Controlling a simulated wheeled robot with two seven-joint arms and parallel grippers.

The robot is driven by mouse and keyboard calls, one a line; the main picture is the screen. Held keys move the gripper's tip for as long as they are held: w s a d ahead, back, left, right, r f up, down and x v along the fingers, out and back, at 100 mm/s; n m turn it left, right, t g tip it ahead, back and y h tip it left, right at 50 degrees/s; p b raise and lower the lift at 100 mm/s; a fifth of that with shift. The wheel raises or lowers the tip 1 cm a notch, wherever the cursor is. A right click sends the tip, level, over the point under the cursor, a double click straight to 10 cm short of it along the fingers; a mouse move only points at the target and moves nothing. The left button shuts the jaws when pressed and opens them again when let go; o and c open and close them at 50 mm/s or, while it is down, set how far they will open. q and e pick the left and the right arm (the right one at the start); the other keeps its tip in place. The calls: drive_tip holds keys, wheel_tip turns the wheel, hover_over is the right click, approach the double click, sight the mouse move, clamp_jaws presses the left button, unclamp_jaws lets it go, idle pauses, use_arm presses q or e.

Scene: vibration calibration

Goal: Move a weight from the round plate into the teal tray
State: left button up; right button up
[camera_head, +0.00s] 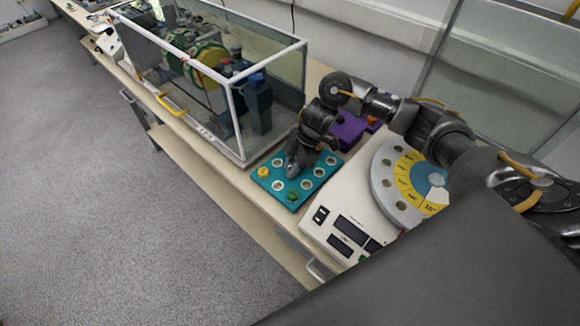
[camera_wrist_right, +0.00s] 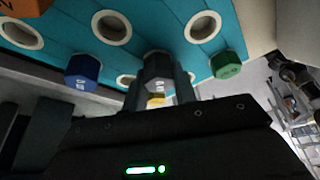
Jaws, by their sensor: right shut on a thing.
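The teal tray (camera_head: 273,189) lies on the bench with rows of white-rimmed holes. It holds a yellow weight (camera_head: 263,172) and a green weight (camera_head: 293,196); the right wrist view also shows a blue weight (camera_wrist_right: 83,70). My right gripper (camera_head: 292,168) is over the tray, shut on a grey weight (camera_wrist_right: 158,68). The grey weight is close to the tray face; I cannot tell whether it is seated in a hole. The round plate (camera_head: 383,186), grey with a yellow and blue dial, is on a white device to the right. My left gripper is not in view.
A glass case (camera_head: 240,125) with machinery inside stands close behind the tray on the left. A purple block (camera_head: 347,128) sits behind my right wrist. The white device (camera_head: 322,228) with dark displays is right of the tray. The bench's front edge is near the tray.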

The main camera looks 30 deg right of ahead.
drive_tip(key=o, duration=1)
drive_tip(key=v, duration=1)
drive_tip(key=shift+d+r, duration=0.1)
drive_tip(key=shift+r, duration=0.25)
